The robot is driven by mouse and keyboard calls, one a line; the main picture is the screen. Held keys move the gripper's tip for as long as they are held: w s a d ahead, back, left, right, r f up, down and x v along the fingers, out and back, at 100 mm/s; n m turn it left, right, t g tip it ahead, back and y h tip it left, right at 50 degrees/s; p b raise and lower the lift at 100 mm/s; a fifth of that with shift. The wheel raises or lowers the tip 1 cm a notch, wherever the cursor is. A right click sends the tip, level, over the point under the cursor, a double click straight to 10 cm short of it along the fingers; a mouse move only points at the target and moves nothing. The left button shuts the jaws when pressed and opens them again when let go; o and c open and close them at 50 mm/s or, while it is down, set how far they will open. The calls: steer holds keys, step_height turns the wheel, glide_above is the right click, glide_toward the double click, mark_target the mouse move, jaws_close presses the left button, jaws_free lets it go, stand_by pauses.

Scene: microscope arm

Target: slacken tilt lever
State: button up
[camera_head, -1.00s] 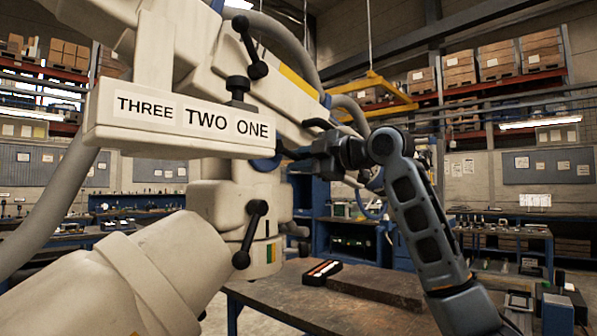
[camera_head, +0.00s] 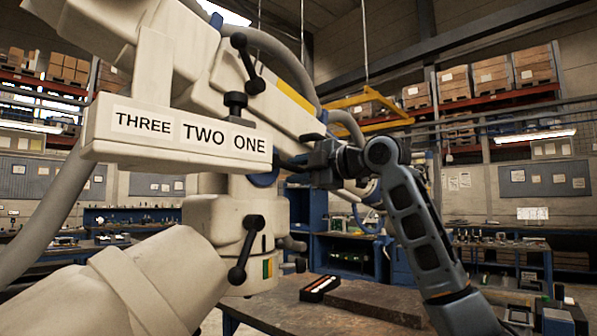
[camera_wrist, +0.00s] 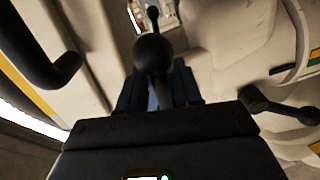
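The cream microscope arm carries a white label strip with THREE, TWO and ONE (camera_head: 190,136). Black ball-ended levers show on it: one above the strip (camera_head: 248,63) and one on the lower column (camera_head: 246,248). My gripper (camera_head: 290,162) reaches in from the right beside the strip's ONE end, near a blue round part (camera_head: 265,175). In the wrist view, a black ball knob (camera_wrist: 153,52) sits centred at my gripper (camera_wrist: 158,78), over the gap between its fingers. The fingers stand apart, with blue showing between them. Whether they touch the knob's lever is hidden.
In the wrist view, a dark curved handle (camera_wrist: 45,62) is close at left and another black lever (camera_wrist: 275,106) close at right. A workbench (camera_head: 290,310) with a small dark tray (camera_head: 320,288) stands below. Grey hoses hang around the microscope arm.

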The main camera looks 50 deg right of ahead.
steer(key=shift+o, duration=0.5)
steer(key=s+b, duration=0.1)
steer(key=s, duration=0.6)
steer(key=shift+s+d+r, duration=0.15)
steer(key=shift+s+d, duration=0.1)
steer(key=shift+s, duration=0.15)
